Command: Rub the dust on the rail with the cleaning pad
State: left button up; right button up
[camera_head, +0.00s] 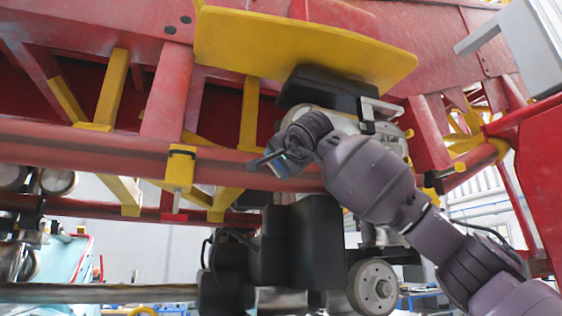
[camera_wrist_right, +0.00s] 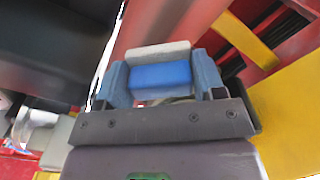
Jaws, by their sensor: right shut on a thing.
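The rail (camera_head: 100,146) is a long red tube running across the head view, and a red surface (camera_wrist_right: 165,25) that appears to be it lies behind the pad in the right wrist view. I cannot make out dust on the rail. My left gripper is not in view.
A yellow plate (camera_head: 300,45) hangs above my right arm, with a black block (camera_head: 325,90) under it. A yellow clamp (camera_head: 180,167) sits on the rail to the left. Dark boxes (camera_head: 315,240) and a grey wheel (camera_head: 372,287) are below. Yellow struts (camera_head: 110,88) stand behind the rail.

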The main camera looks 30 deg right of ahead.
jog(key=shift+x, duration=1)
dwell(0.6)
jog(key=shift+d, duration=0.1)
jog(key=shift+s+d, duration=0.25)
jog(key=shift+d, duration=0.5)
jog(key=shift+s+d, duration=0.2)
jog(key=shift+d, duration=0.5)
jog(key=shift+s+d, duration=0.2)
jog(key=shift+d, duration=1.4)
jog(key=shift+a, duration=0.15)
jog(key=shift+w+a, duration=0.25)
jog(key=shift+a, duration=0.8)
jog(key=shift+w+a, duration=0.2)
jog(key=shift+a, duration=0.8)
jog(key=shift+w+a, duration=0.25)
jog(key=shift+a, duration=0.8)
jog(key=shift+s, duration=0.15)
